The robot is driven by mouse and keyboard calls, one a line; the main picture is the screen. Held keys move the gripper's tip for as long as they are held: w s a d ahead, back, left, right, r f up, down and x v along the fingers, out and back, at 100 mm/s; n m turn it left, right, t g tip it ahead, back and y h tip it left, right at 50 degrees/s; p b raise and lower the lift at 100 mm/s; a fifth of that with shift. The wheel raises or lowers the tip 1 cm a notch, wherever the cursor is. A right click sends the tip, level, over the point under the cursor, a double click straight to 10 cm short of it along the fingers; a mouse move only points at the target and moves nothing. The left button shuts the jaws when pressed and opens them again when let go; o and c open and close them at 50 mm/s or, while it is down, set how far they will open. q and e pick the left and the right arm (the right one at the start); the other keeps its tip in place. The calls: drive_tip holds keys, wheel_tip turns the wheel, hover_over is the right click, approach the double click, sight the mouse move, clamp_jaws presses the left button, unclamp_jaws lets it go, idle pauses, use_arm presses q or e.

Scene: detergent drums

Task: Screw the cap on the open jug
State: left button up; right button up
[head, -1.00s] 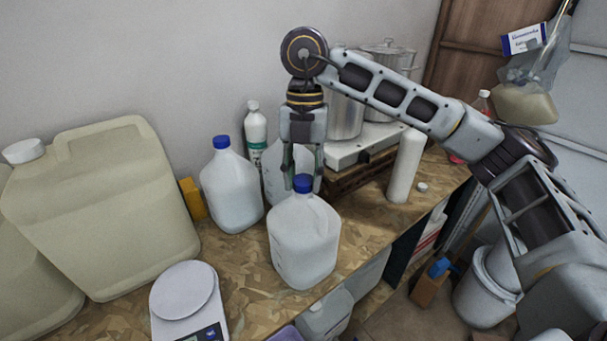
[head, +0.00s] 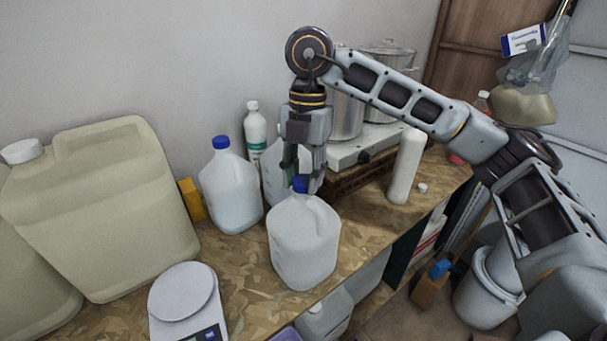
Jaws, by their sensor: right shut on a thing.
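A translucent white jug (head: 304,243) stands upright near the front edge of the bench (head: 243,283). A blue cap (head: 299,185) sits at its mouth, partly hidden by fingers; I cannot tell how far it is threaded. My right gripper (head: 303,183) points straight down above this jug, shut on the blue cap. A second jug (head: 231,190) with a blue cap stands behind to the left. A third jug (head: 272,175) stands behind my gripper, its top hidden. My left gripper is not in view.
Large beige canisters (head: 105,220) fill the left side, with a white scale (head: 185,293) in front. A hot plate (head: 362,147) with metal pots, a white bottle (head: 407,167) and a small white cap (head: 422,188) are to the right.

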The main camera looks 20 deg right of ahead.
drive_tip(key=shift+f+m+b, duration=0.15)
drive_tip(key=shift+m+b, duration=0.2)
drive_tip(key=shift+m, duration=2.05)
drive_tip(key=o, duration=0.9)
drive_tip(key=shift+r, duration=0.2)
drive_tip(key=shift+n, duration=2.9)
